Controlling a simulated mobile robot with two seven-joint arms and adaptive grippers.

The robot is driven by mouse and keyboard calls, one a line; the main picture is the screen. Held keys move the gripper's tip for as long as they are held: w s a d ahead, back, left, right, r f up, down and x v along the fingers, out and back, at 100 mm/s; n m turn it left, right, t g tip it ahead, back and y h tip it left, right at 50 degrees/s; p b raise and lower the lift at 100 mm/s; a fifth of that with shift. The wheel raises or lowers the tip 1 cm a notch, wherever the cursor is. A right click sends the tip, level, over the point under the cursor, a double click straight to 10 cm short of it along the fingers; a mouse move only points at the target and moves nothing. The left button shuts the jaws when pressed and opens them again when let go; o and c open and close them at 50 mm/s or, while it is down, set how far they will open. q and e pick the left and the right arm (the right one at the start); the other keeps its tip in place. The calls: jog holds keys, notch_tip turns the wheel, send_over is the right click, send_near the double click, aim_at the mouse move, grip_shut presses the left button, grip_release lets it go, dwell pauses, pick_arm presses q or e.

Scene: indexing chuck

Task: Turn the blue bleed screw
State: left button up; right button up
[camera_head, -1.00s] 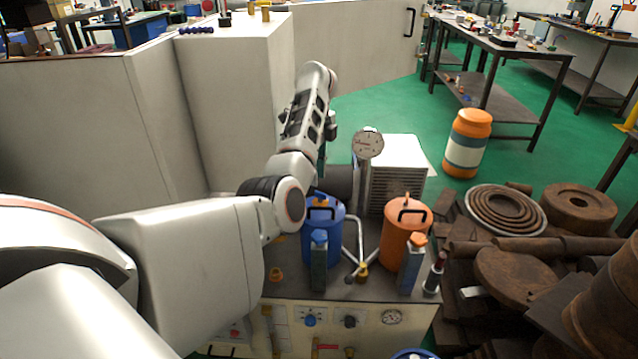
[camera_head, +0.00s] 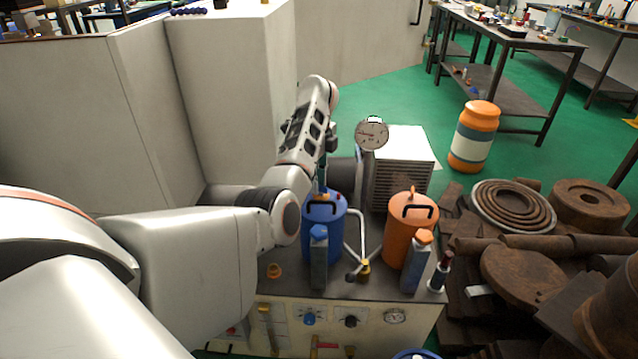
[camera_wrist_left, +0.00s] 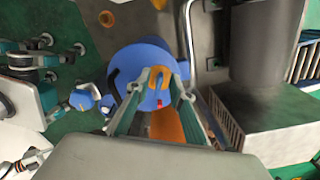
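A blue canister (camera_head: 322,235) with a black handle stands on the grey bench top, left of an orange canister (camera_head: 408,235). In the left wrist view, the blue canister's lid (camera_wrist_left: 128,62) carries an orange collar with what looks like the small blue bleed screw (camera_wrist_left: 158,82). My left gripper (camera_head: 322,182) points down just above this lid. In the wrist view, the fingers of my left gripper (camera_wrist_left: 160,80) stand apart on either side of the collar. Whether they touch the screw cannot be told. My right gripper is out of view.
A round gauge (camera_head: 372,134) and a vented white box (camera_head: 402,165) stand behind the canisters. A bent metal pipe (camera_head: 358,235) runs between them. A blue-capped grey block (camera_head: 319,262) stands in front. Rusty metal parts (camera_head: 530,270) lie to the right.

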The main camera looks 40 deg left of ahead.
pick_arm(q)
grip_shut()
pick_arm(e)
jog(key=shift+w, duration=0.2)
